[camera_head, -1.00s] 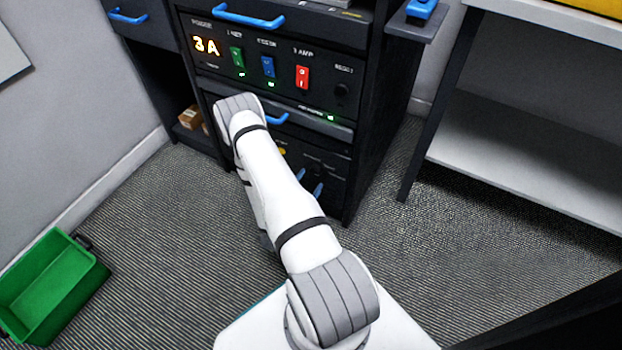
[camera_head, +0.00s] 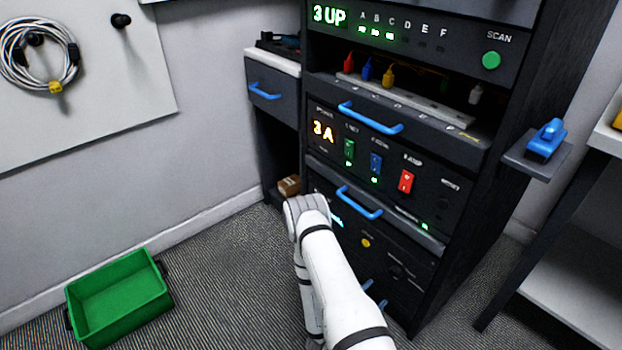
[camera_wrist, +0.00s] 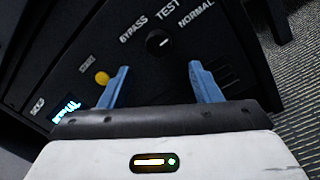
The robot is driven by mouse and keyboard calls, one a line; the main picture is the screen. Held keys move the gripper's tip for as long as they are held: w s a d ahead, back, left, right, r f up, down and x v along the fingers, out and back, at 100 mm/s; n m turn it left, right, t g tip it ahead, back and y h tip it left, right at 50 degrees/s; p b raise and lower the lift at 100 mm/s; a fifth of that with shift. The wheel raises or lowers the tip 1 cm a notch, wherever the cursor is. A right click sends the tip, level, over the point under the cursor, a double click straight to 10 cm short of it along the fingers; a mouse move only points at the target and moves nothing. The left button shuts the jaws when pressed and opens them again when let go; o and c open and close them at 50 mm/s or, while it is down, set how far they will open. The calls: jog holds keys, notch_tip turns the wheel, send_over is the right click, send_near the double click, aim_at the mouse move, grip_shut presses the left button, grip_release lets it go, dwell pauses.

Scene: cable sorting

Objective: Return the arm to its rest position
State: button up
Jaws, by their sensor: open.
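My gripper (camera_wrist: 157,88) shows in the wrist view with its two blue fingers apart and nothing between them. It faces the lower dark panel (camera_wrist: 125,60), which has a black knob (camera_wrist: 158,41) marked BYPASS, TEST and NORMAL, and a yellow button (camera_wrist: 101,77). The knob shows beyond the gap between the fingers; I cannot tell the exact distance. In the head view my white arm reaches down in front of the rack's lower part. There its links hide most of my gripper, and part of the lower panel is covered.
A blue tool (camera_head: 545,140) sits on a side shelf at right. A green bin (camera_head: 118,300) stands on open carpet at left. A coiled cable (camera_head: 70,72) hangs on the wall board.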

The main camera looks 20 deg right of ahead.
notch_tip(320, 180, up, 37)
jog(key=s+m+g+y+p, duration=0.1)
jog(key=s+m+g+p, duration=0.2)
jog(key=m+g+p, duration=0.95)
jog(key=s+a+r+m+t+y+p, duration=0.1)
jog(key=a+r+y+p, duration=0.4)
jog(key=r, duration=0.7)
jog(key=s+a+r+m+t+y+p, duration=0.1)
jog(key=s+a+r+t+y+p, duration=0.2)
jog(key=a+r+p, duration=0.5)
jog(key=s+a+r+m+t+y+p, duration=0.1)
jog(key=a+r+y+p, duration=0.5)
jog(key=r, duration=1)
jog(key=shift+s+a+r+t+y+p, duration=0.2)
jog(key=shift+s+t+y+p, duration=0.65)
jog(key=shift+t+p, duration=0.3)
jog(key=shift+m, duration=0.25)
